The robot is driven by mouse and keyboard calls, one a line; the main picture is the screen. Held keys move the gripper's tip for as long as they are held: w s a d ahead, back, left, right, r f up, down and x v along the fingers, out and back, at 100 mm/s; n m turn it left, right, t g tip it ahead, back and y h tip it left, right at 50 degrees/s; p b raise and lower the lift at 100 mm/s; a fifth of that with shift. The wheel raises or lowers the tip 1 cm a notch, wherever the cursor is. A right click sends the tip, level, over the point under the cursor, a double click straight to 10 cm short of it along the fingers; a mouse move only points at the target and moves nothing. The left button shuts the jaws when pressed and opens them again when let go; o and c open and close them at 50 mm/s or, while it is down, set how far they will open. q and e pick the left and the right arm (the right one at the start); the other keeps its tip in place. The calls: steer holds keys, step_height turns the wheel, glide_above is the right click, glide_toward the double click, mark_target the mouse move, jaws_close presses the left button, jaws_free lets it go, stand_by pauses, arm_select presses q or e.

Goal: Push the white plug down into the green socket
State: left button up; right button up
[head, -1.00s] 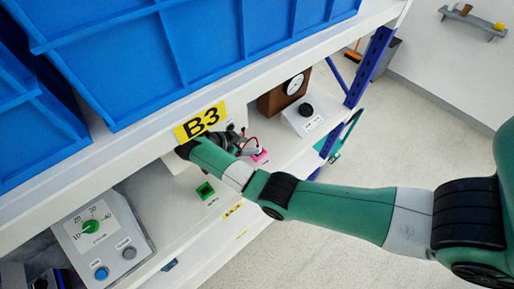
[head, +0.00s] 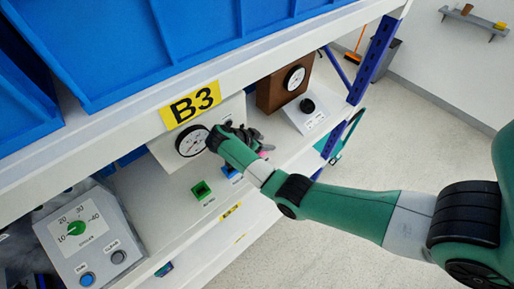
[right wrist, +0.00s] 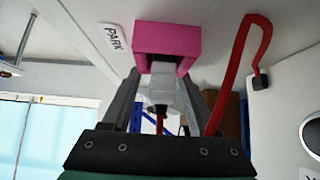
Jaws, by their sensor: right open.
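The green socket (head: 201,190) stands on the white shelf in the head view, clear of my grippers. The white plug (right wrist: 162,88) shows in the right wrist view with its end in the pink socket (right wrist: 168,38), marked PARK. In the head view the pink socket (head: 265,153) is mostly hidden by my right gripper (head: 253,138). In the right wrist view my right gripper (right wrist: 161,80) is open, with one finger on each side of the plug. Whether a finger touches it is unclear. My left gripper is not in view.
A blue socket (head: 229,171) stands between the green and pink ones. A red cable (right wrist: 241,60) loops beside the plug. A gauge (head: 192,141), a dial panel (head: 85,240) and a brown gauge box (head: 284,84) stand around. The shelf edge with the B3 label (head: 191,106) overhangs.

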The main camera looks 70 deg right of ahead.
jaws_close()
steer(key=shift+r, duration=0.1)
stand_by(0.3)
